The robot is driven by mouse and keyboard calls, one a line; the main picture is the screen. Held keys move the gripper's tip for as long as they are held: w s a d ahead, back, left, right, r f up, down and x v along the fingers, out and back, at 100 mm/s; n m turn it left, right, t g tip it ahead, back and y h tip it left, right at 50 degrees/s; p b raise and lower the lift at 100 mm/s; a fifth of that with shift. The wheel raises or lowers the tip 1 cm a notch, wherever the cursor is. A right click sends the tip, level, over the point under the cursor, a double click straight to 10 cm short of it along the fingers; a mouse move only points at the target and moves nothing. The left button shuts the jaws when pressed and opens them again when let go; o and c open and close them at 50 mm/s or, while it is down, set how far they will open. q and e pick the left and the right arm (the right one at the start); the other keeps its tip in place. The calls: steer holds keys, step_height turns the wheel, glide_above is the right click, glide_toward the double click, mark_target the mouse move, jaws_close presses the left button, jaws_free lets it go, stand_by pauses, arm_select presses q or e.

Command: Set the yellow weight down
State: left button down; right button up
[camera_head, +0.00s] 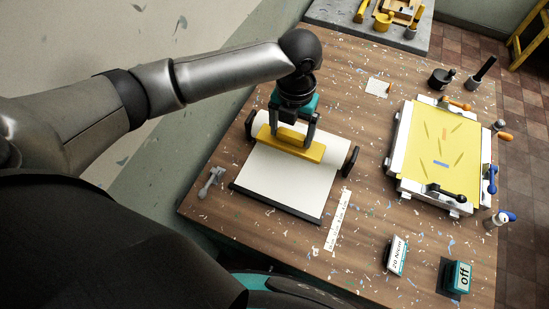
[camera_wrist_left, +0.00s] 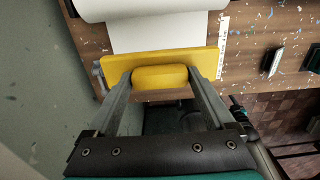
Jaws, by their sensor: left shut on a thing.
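The yellow weight (camera_head: 302,148) is a long bar with a raised yellow grip on top. My left gripper (camera_head: 293,135) is shut on that grip, with one finger at each end of it. In the left wrist view the weight (camera_wrist_left: 203,57) spans across between the fingers of my left gripper (camera_wrist_left: 160,78). The bar lies over the white paper (camera_head: 285,185) near the paper roll (camera_head: 335,150). I cannot tell whether its underside touches the paper. My right gripper is not in view.
A frame with a yellow screen (camera_head: 436,150) and clamps stands at the right of the wooden table. A grey wrench-like tool (camera_head: 210,182) lies left of the paper. A paper ruler strip (camera_head: 338,220), a "20 N/cm" block (camera_head: 397,255) and an "off" switch (camera_head: 457,277) are nearer the front.

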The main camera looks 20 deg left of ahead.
mark_target(289, 145)
arm_select(q)
steer(key=shift+w+a, duration=0.1)
steer(key=shift+w, duration=0.05)
steer(key=shift+a+f, duration=0.1)
steer(key=shift+f, duration=0.1)
step_height(289, 145, down, 6)
steer(key=shift+r, duration=0.2)
steer(key=shift+f+b, duration=4.5)
steer(key=shift+f, duration=0.35)
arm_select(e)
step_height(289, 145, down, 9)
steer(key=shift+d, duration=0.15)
arm_select(q)
steer(key=shift+f, duration=0.1)
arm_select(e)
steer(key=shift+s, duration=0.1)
arm_select(q)
step_height(289, 145, down, 4)
steer(key=b, duration=0.4)
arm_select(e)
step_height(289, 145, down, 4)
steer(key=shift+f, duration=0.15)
